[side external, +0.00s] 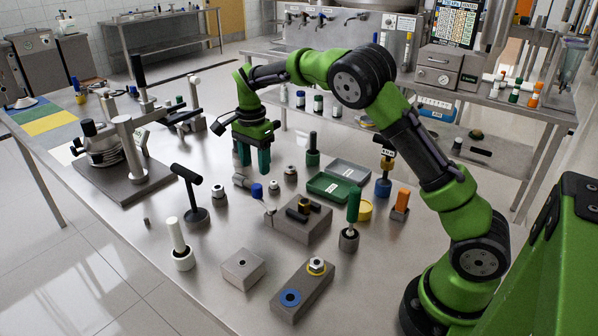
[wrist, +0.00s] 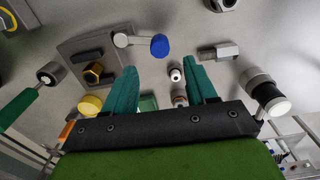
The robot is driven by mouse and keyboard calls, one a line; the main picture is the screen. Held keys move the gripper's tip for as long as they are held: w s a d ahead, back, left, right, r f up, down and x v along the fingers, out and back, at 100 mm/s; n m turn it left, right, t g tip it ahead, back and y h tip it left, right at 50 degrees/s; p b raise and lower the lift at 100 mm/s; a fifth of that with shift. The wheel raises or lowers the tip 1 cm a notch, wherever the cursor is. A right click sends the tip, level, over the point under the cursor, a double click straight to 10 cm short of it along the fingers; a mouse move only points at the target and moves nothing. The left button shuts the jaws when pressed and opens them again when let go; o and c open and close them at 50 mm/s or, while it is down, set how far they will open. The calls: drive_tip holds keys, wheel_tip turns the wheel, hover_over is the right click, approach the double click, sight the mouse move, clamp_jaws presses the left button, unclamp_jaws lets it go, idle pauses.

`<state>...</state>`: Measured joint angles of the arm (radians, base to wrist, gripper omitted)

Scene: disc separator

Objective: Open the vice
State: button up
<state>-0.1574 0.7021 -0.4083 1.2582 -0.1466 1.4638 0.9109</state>
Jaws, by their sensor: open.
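The vice (side external: 298,223) appears to be the grey block with two black jaws and a brass hex piece between them, near the middle of the table. A short crank with a blue knob (side external: 257,191) sticks out at its left. In the wrist view the vice (wrist: 113,43) is at the upper left, and the blue knob (wrist: 159,45) is just beyond the gap between my fingertips. My gripper (side external: 253,172) points down above and behind the knob, apart from it. Its green fingers, also in the wrist view (wrist: 160,68), are open and empty.
Near the vice stand a green-handled tool (side external: 353,215), a green open box (side external: 333,187), a black-topped tool (side external: 194,205), a white-handled tool (side external: 180,250) and small metal fittings. A block with a blue ring (side external: 300,292) lies in front.

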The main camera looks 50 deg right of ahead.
sight(260, 185)
wheel_tip(260, 185, up, 9)
idle(0.5)
drive_tip(key=s+a+r+n+t, duration=0.1)
drive_tip(key=s+n, duration=0.3)
drive_tip(key=s, duration=0.5)
drive_tip(key=s+a+n+t+y, duration=0.1)
drive_tip(key=s+a+n+t, duration=0.2)
drive_tip(key=s, duration=0.6)
drive_tip(key=s+a+r+n+t+y, duration=0.1)
drive_tip(key=s+a+n+t, duration=0.2)
drive_tip(key=s+n, duration=0.4)
drive_tip(key=s, duration=0.2)
drive_tip(key=shift+s+a+r, duration=0.3)
drive_tip(key=shift+s+a, duration=0.05)
drive_tip(key=shift+a, duration=0.05)
